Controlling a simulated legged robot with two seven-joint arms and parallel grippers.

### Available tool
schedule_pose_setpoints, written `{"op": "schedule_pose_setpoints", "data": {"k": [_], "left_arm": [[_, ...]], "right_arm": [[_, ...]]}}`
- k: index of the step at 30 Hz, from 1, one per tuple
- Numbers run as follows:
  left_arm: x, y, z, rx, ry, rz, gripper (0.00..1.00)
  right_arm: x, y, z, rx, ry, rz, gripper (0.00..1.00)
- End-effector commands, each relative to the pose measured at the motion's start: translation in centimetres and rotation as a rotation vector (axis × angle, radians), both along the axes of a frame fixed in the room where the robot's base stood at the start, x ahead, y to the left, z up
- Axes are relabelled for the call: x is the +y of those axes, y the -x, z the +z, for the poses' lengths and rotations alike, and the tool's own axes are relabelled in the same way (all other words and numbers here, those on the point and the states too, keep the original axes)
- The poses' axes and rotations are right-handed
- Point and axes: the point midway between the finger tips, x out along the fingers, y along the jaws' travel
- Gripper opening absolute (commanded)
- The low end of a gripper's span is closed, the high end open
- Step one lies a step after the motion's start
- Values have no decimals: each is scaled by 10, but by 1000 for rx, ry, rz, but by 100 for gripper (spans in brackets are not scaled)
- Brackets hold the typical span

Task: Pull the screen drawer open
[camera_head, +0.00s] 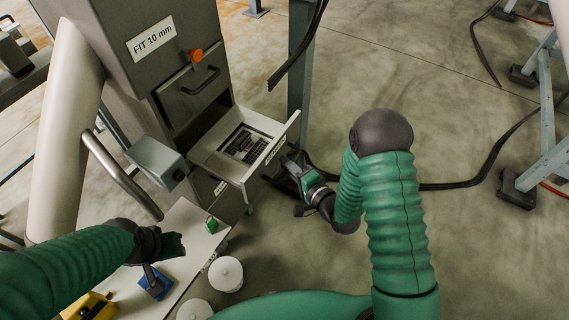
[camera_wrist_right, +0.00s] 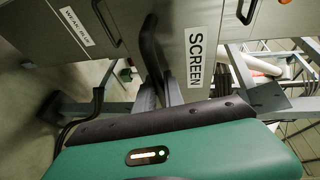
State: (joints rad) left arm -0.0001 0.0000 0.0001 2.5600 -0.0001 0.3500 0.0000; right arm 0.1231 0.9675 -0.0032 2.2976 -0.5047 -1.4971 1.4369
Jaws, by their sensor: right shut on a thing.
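The screen drawer (camera_head: 211,160) stands out of the grey cabinet in the head view, with a dark mesh screen (camera_head: 243,146) inside it. In the right wrist view its front carries a "SCREEN" label (camera_wrist_right: 195,58) and a dark curved handle (camera_wrist_right: 152,48). My right gripper (camera_head: 292,166) is at the outer face of the drawer front and shut on the handle; its green body with a dark pad fills the bottom of the wrist view (camera_wrist_right: 160,118). The exact contact is hidden. My left gripper (camera_head: 172,246) is over the bench at lower left, away from the drawer; its fingers are unclear.
The grey cabinet (camera_head: 150,75) has a "FIT 10 mm" label and an upper door with a handle (camera_head: 202,80) and orange knob. A white bench (camera_head: 188,222) holds small blue, yellow and green items. White tubs (camera_head: 226,274) stand beside it. Floor at right is open, crossed by cables.

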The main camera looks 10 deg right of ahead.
Motion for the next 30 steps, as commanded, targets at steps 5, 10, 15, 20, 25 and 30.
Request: {"op": "schedule_pose_setpoints", "data": {"k": [5, 10, 15, 20, 25, 30], "left_arm": [[0, 0, 0, 0, 0, 0, 36], [0, 0, 0, 0, 0, 0, 36], [0, 0, 0, 0, 0, 0, 36], [0, 0, -1, 0, 0, 0, 36], [0, 0, -5, 0, 0, 0, 36], [0, 0, -12, 0, 0, 0, 36]], "right_arm": [[-4, -3, 2, -9, 4, -10, 0], [-3, -2, 2, -7, 2, -7, 34], [-1, -1, 2, -5, 1, -4, 34], [-2, 2, 2, -4, 0, -4, 34], [-14, 29, 5, -1, 0, -8, 34], [-35, 74, 12, -1, 0, -10, 34]]}}
